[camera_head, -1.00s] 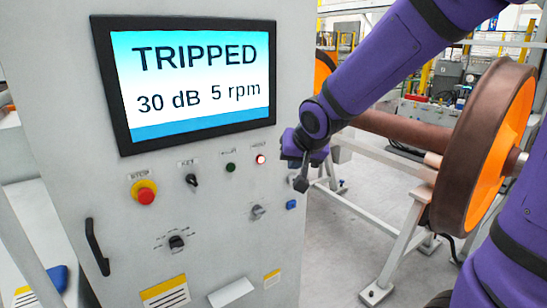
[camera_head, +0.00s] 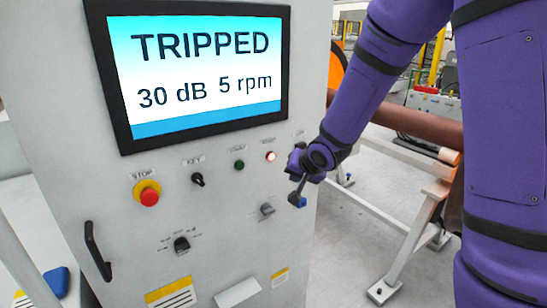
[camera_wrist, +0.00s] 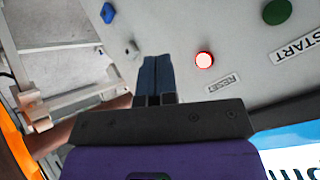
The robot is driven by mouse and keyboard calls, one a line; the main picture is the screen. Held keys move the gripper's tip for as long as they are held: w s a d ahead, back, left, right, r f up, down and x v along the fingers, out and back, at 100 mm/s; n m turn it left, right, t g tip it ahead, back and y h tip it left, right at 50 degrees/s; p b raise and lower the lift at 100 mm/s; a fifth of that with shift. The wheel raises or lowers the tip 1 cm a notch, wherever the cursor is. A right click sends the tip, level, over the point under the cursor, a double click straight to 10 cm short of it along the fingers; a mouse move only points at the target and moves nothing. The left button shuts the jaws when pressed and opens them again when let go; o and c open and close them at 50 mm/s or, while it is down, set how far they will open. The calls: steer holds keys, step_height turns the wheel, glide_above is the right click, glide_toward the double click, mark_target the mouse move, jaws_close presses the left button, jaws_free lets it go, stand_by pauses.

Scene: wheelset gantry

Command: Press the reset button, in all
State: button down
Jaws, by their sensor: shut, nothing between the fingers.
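The reset button (camera_head: 271,156) is a small round button glowing red on the grey cabinet's front. In the wrist view the lit reset button (camera_wrist: 204,60) has a RESET label beside it. My gripper (camera_head: 295,203) is shut and empty, at the cabinet's right side, lower and to the right of the button. In the wrist view my gripper (camera_wrist: 157,60) points at the panel to the left of the button, apart from it in the picture. Its distance from the panel is hard to tell. The screen (camera_head: 205,75) reads TRIPPED, 30 dB, 5 rpm.
A green START button (camera_wrist: 277,12) sits beside the reset button. The key switch (camera_head: 197,180), red stop button (camera_head: 148,196), lower knobs (camera_head: 181,244) and door handle (camera_head: 97,250) are further left. A blue part (camera_wrist: 108,13) is near my fingers. A white frame (camera_head: 415,235) stands at right.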

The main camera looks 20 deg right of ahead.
steer(key=shift+w, duration=0.1)
steer(key=shift+w+a, duration=0.45)
steer(key=shift+w, duration=0.9)
steer(key=shift+w+a, duration=0.5)
steer(key=shift+w, duration=0.9)
steer(key=shift+w+a, duration=0.45)
steer(key=shift+w, duration=0.9)
steer(key=shift+w, duration=0.15)
steer(key=shift+w+a, duration=0.1)
steer(key=shift+w, duration=0.15)
steer(key=shift+w+a, duration=0.15)
steer(key=shift+w, duration=0.25)
steer(key=shift+s, duration=0.15)
steer(key=shift+s+d, duration=0.25)
steer(key=shift+s, duration=0.4)
steer(key=shift+s, duration=0.1)
steer(key=shift+s+d, duration=0.25)
steer(key=shift+s, duration=0.5)
steer(key=shift+s+d, duration=0.3)
steer(key=shift+s, duration=0.5)
steer(key=shift+s+d, duration=0.25)
steer(key=shift+s, duration=0.5)
